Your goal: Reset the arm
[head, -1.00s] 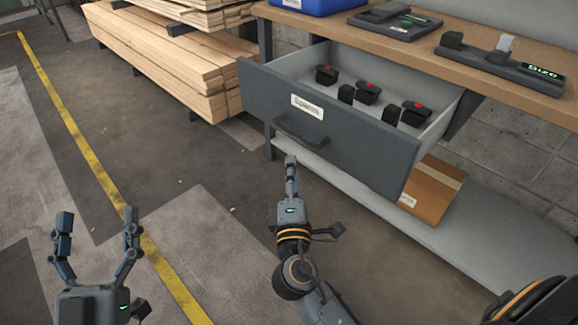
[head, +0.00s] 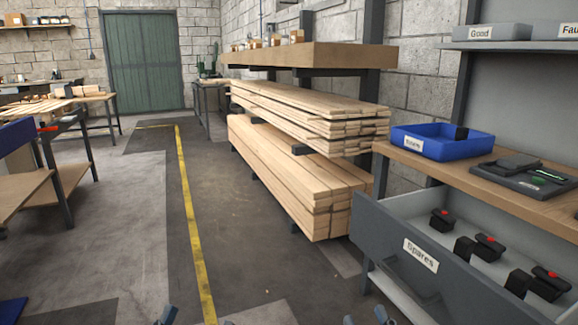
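My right gripper (head: 366,318) shows only as two fingertips at the bottom edge, with a gap between them and nothing visible there. They are in front of the drawer, lower left of its handle. The rest of both grippers and both arms are out of the picture.
An open grey drawer (head: 388,249) labelled Spares juts out at the right, holding several black parts. Above it is a workbench (head: 410,156) with a blue bin (head: 413,144). Stacked planks (head: 285,185) stand behind.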

